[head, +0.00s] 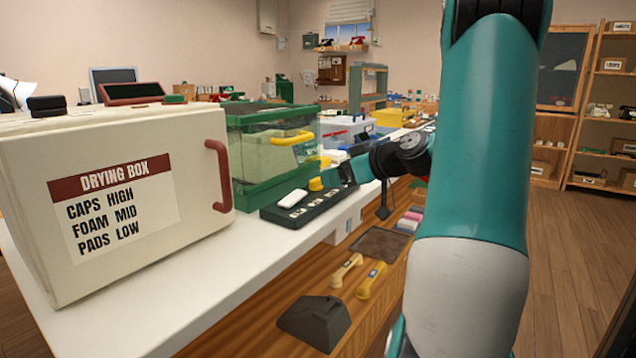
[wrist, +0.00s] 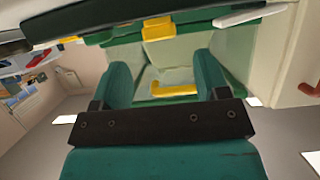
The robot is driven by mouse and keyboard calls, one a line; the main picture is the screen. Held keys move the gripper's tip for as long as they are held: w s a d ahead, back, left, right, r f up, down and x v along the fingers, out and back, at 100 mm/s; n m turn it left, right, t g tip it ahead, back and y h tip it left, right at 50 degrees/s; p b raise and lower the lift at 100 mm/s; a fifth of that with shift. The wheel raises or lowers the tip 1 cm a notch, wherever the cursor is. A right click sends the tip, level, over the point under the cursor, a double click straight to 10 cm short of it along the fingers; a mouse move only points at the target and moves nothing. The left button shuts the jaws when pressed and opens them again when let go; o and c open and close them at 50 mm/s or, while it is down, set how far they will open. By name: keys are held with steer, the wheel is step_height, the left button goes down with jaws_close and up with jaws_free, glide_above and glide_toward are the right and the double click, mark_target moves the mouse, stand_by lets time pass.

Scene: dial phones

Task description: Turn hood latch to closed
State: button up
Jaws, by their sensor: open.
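The hood is a green-framed clear case (head: 262,150) on the white counter in the head view. A yellow bar (head: 292,138) lies roughly level across its front. It looks like the latch, and it also shows between my fingers in the wrist view (wrist: 174,89). My gripper (head: 340,174) is open and empty in front of the case's right side, with its fingers apart in the wrist view (wrist: 162,72). The bar appears beyond the fingertips, and I see no contact. A yellow block (head: 316,184) on a dark tray is close to the gripper in the head view.
A cream drying box (head: 120,200) with a red handle stands left of the case. The dark tray (head: 300,212) in front of the case holds a white piece (head: 292,198). Yellow handsets (head: 371,280) lie on a lower wooden surface. Bins stand farther along the counter.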

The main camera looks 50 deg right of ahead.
mark_target(317, 179)
steer(key=x, duration=0.5)
steer(key=shift+w+f, duration=0.15)
steer(key=shift+w, duration=0.25)
steer(key=c, duration=0.9)
steer(key=shift+a+m+h+b, duration=0.25)
steer(key=shift+m+h+b, duration=0.35)
steer(key=shift+m+h, duration=0.9)
steer(key=shift+h, duration=0.3)
steer(key=shift+d, duration=0.1)
steer(key=o, duration=0.9)
